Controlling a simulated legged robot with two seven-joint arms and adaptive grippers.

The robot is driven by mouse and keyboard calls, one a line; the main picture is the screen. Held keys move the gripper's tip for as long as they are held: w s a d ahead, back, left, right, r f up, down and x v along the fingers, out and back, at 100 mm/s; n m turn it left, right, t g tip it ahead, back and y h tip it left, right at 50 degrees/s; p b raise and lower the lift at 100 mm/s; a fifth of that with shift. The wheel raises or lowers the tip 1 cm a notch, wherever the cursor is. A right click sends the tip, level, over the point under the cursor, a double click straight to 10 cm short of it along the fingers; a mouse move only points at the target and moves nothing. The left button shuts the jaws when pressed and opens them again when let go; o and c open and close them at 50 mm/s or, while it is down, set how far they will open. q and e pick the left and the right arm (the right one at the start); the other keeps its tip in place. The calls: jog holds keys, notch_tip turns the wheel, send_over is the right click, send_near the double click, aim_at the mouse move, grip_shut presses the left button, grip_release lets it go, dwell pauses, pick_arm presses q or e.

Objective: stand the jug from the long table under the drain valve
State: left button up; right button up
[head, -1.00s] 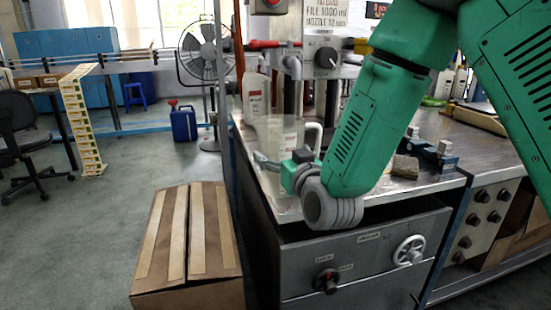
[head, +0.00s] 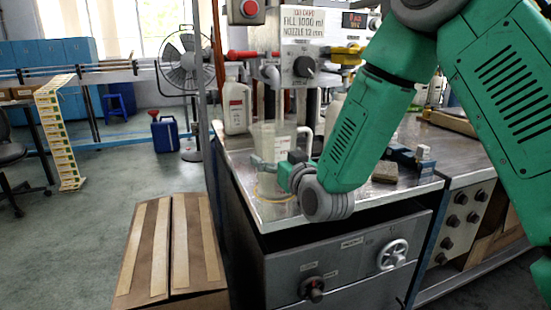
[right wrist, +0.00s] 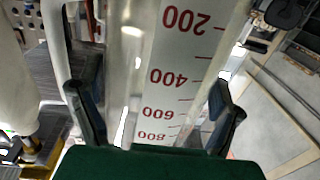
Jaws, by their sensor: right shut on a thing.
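The jug (head: 284,137) is clear and translucent, with a handle on its right side, and stands out faintly over the near left end of the steel table (head: 349,207). In the right wrist view the jug (right wrist: 180,60) fills the middle, with red numbers reading upside down. My right gripper (head: 273,172) has its fingers on both sides of the jug and is shut on it. I cannot tell whether its base touches the table. Valves with a red handle (head: 243,55) and a yellow handle (head: 347,50) sit on the filling machine; which is the drain valve is unclear. My left gripper is out of view.
A white bottle (head: 236,107) stands left of the jug. A yellowish ring (head: 272,192) shows on the table below the gripper. A small brown block (head: 385,172) and a blue clamp-like fixture (head: 411,160) lie to the right. A cardboard box (head: 170,245) stands on the floor at left.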

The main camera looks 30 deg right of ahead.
jog(key=o, duration=1.1)
jog(key=shift+c, duration=0.2)
jog(key=shift+f, duration=0.1)
jog(key=shift+s+a, duration=0.1)
jog(key=shift+s, duration=0.15)
jog(key=s, duration=0.4)
jog(key=s+a, duration=0.1)
jog(key=s, duration=0.2)
